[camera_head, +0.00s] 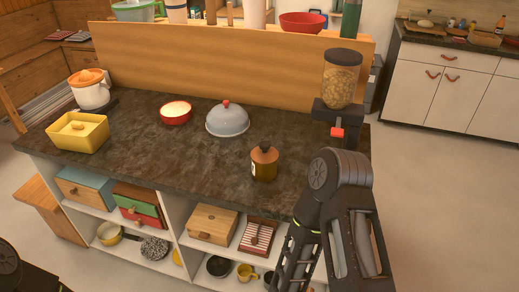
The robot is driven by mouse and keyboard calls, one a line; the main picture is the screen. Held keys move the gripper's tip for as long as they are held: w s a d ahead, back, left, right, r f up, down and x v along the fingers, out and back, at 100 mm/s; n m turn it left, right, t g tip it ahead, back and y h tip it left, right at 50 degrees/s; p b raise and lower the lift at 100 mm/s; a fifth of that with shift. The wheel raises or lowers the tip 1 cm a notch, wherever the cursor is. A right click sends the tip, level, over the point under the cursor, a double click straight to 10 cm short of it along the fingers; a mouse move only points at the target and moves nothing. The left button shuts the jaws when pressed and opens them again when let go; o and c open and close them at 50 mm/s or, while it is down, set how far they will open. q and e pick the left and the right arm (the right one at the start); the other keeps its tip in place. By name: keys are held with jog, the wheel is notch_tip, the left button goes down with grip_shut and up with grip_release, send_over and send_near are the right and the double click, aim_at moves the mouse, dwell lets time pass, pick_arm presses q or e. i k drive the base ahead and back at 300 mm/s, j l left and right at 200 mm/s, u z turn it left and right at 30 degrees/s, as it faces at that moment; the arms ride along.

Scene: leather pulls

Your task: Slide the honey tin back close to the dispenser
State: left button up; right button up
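The honey tin (264,166) is a small amber-brown pot with a brown knobbed lid. It stands upright near the front edge of the dark counter, right of the middle. The dispenser (341,82) is a clear jar of pale yellow pieces on a dark stand with a red part at its front, at the counter's back right. A clear gap separates the tin from the dispenser. My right arm rises in front of the counter's right end, just right of the tin and apart from it in the picture. Neither of my grippers shows clearly.
A grey dome with a red knob (227,119) and a red bowl (176,112) stand behind and left of the tin. The counter (297,148) is bare between tin and dispenser.

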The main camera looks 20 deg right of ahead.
aim_at(264, 173)
jog(key=i+j+z, duration=0.15)
jog(key=j+z, duration=0.15)
jog(key=j, duration=0.8)
jog(key=i+j+z, duration=0.1)
jog(key=j+z, duration=0.2)
jog(key=j, duration=0.85)
